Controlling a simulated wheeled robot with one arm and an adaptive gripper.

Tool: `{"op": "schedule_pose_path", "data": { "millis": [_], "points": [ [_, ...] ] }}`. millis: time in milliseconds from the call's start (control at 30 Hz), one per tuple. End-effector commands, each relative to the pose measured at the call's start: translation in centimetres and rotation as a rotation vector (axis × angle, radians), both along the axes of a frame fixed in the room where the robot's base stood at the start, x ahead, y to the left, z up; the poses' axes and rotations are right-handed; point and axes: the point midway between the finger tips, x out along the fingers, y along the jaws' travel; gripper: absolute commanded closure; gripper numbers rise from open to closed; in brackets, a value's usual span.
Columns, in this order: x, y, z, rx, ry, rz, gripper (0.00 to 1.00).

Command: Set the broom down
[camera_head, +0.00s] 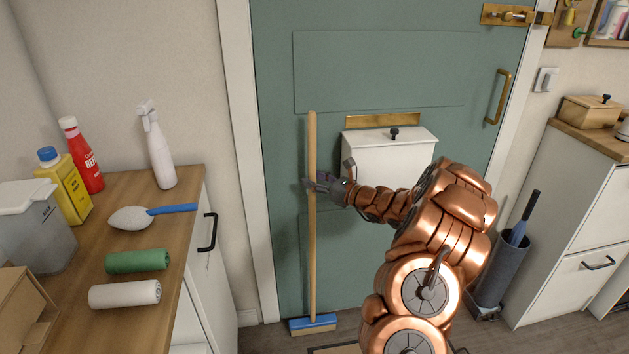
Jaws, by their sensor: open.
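The broom stands upright in front of the green door, its long wooden handle (312,240) vertical and its blue head (313,323) low at the floor. I cannot tell whether the bristles touch the floor. My gripper (318,184) is at the middle of the handle, with its fingers open beside or around it. The exact contact between fingers and handle is too small to tell. My copper arm reaches in from the lower right and hides part of the floor and door.
A wooden counter (190,215) with bottles, a brush and rolled cloths stands at the left. The green door (380,65) is behind the broom, with a white lidded box (388,157) on it. A dark umbrella stand (500,268) and white cabinet (568,235) are at the right.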

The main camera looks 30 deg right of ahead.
Motion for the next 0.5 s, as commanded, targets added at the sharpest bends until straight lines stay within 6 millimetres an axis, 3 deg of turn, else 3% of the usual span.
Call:
{"op": "schedule_pose_path", "data": {
  "millis": [167,500],
  "points": [
    [-0.9,-0.4,0.2,0.001,0.0,-0.002,0.52],
    [-6.8,-2.9,0.3,-0.001,-0.001,-0.004,0.52]
  ]
}}
